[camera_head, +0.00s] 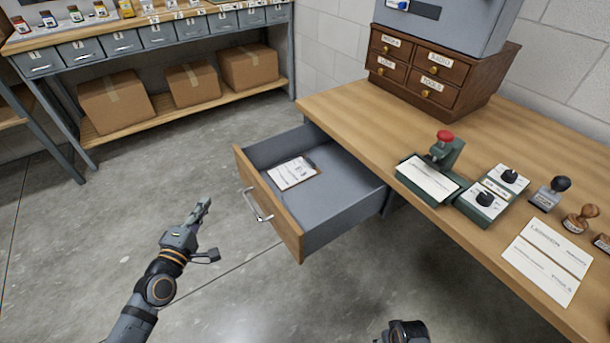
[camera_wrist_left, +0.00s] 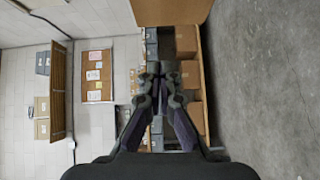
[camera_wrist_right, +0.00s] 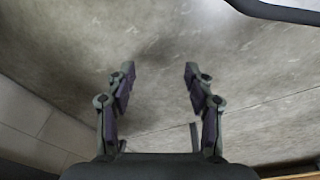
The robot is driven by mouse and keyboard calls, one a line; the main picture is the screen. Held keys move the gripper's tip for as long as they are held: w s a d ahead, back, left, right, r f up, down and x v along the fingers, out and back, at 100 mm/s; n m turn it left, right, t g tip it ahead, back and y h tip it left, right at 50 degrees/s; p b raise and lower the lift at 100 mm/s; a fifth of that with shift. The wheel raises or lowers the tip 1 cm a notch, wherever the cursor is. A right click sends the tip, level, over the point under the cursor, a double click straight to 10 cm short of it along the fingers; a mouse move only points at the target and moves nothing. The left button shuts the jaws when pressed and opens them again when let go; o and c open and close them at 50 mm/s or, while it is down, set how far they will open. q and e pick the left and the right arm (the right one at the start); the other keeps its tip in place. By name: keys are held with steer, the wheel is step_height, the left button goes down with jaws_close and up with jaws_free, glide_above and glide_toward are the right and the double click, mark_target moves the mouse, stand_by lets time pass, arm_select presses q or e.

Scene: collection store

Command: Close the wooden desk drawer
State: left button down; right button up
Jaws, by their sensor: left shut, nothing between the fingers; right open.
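The desk drawer (camera_head: 338,207) is pulled well out from under the wooden desk top (camera_head: 370,135). It has a wooden front (camera_head: 272,212) with a metal handle (camera_head: 256,206) and a grey inside. A clipboard with paper (camera_head: 293,173) lies in it. My left gripper (camera_head: 203,209) is in front of the drawer, to the left of the handle and apart from it. Its fingers are closed together and empty, as the left wrist view (camera_wrist_left: 153,70) also shows. My right gripper (camera_wrist_right: 157,72) is open and empty over bare floor; in the head view only part of my right arm shows at the bottom edge.
On the desk stand a small wooden cabinet (camera_head: 436,72), a green device with a red knob (camera_head: 436,172), a control box (camera_head: 489,197), stamps (camera_head: 549,193) and papers (camera_head: 548,260). A shelf (camera_head: 185,112) with cardboard boxes stands behind. The floor before the drawer is clear.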

arm_select(q)
steer(key=b, duration=0.1)
glide_toward(239, 161)
steer(key=w+a, duration=0.2)
steer(key=w, duration=0.1)
steer(key=shift+w+d+r, duration=0.1)
steer(key=shift+w+d, duration=0.45)
steer(key=shift+d, duration=0.2)
steer(key=shift+w+d, duration=0.6)
steer(key=shift+d, duration=0.2)
arm_select(e)
steer(key=shift+w+a+r, duration=0.2)
steer(key=shift+r, duration=0.65)
steer(key=shift+w+a+r, duration=0.15)
steer(key=shift+a+r, duration=0.1)
steer(key=shift+r, duration=0.65)
steer(key=shift+w+a+r, duration=0.2)
steer(key=shift+r, duration=0.65)
